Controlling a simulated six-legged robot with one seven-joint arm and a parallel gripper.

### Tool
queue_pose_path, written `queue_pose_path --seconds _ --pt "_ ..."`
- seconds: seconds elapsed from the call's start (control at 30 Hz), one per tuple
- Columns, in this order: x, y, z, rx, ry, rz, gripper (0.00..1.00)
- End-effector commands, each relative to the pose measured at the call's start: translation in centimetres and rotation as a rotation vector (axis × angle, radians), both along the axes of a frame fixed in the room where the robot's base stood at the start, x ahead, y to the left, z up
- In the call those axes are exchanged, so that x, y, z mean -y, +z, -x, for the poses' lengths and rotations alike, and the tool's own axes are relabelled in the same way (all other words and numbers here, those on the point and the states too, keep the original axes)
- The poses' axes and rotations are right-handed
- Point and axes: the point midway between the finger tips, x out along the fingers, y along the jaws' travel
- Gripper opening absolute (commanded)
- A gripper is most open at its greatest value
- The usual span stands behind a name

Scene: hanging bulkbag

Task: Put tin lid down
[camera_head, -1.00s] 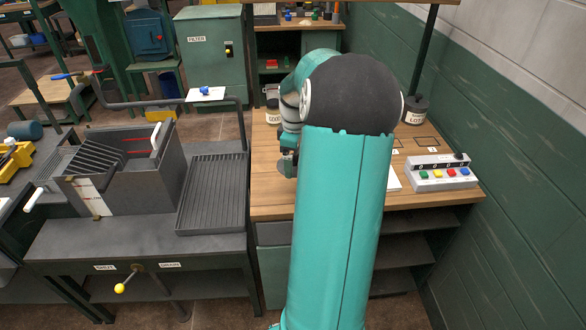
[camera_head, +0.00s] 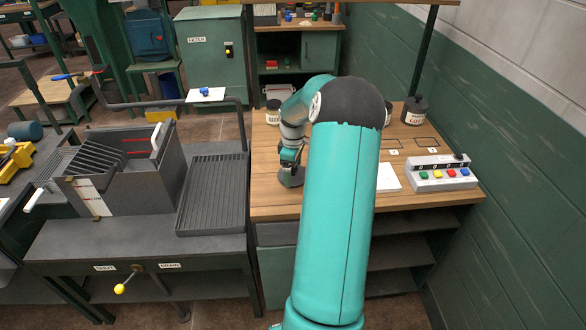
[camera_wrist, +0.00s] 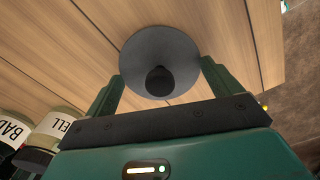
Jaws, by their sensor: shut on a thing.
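The tin lid (camera_wrist: 160,45) is a round grey disc with a dark knob in the middle. In the wrist view it sits between the two fingers of my gripper (camera_wrist: 160,86), which is shut on it at the rim. The wooden bench top lies behind it; I cannot tell whether the lid touches the wood. In the head view my gripper (camera_head: 290,178) is low over the left part of the bench (camera_head: 270,205), near its front edge.
A labelled tin (camera_head: 273,112) stands at the bench's back left and another (camera_head: 414,111) at the back right; a third is partly behind my arm. A white sheet (camera_head: 388,178) and a button box (camera_head: 443,174) lie right. A ribbed drain tray (camera_head: 212,195) is left of the bench.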

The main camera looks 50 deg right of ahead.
Motion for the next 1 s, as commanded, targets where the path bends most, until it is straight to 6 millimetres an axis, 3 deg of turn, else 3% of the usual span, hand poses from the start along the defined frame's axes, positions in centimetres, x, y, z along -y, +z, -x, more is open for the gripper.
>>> queue_pose_path --seconds 0.13,0.17,0.2,0.57,1.0 --pt "0.0 -0.3 0.0 0.000 0.000 -0.001 0.65" --pt "0.0 -0.3 0.0 0.000 0.000 -0.001 0.92" --pt "0.0 -0.3 0.0 0.000 0.000 -0.001 1.00" --pt "0.0 0.5 0.0 0.000 0.000 0.001 1.00" --pt "0.0 9.2 0.0 0.001 -0.001 0.004 1.00"
